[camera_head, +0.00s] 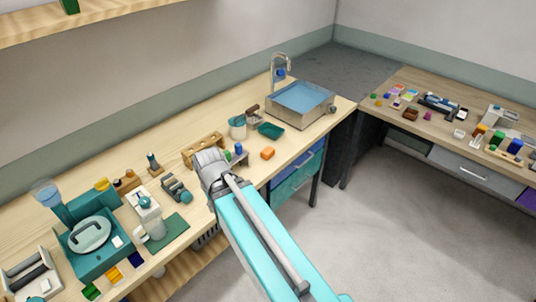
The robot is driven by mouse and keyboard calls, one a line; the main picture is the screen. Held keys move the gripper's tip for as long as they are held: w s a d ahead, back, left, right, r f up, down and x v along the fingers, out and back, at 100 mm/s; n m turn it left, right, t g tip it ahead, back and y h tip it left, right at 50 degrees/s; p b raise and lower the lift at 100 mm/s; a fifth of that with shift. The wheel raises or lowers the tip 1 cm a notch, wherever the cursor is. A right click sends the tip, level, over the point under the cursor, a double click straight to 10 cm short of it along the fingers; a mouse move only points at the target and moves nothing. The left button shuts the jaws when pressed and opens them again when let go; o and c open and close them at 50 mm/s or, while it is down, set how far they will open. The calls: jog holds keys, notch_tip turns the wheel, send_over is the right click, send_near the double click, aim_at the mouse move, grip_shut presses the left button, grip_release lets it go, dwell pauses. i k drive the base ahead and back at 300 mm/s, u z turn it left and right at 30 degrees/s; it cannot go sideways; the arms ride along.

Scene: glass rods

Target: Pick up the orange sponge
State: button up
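An orange block (267,153), which looks like the orange sponge, lies on the wooden counter near its front edge, in front of the sink. It is in plain view and nothing covers it. My turquoise arm reaches up from the bottom of the picture to a grey joint over the counter, left of the orange block. I cannot make out my gripper or its fingers.
A sink (301,101) with a tap stands behind the orange block. A dark green tray (271,131) and a white-and-teal cup (238,127) are close behind it. A wooden rack (203,149) stands left. A second table (420,126) with several small items is at right.

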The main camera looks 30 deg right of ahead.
aim_at(269, 152)
jog(key=z, duration=1.85)
jog(key=i, duration=0.35)
jog(key=u, duration=0.95)
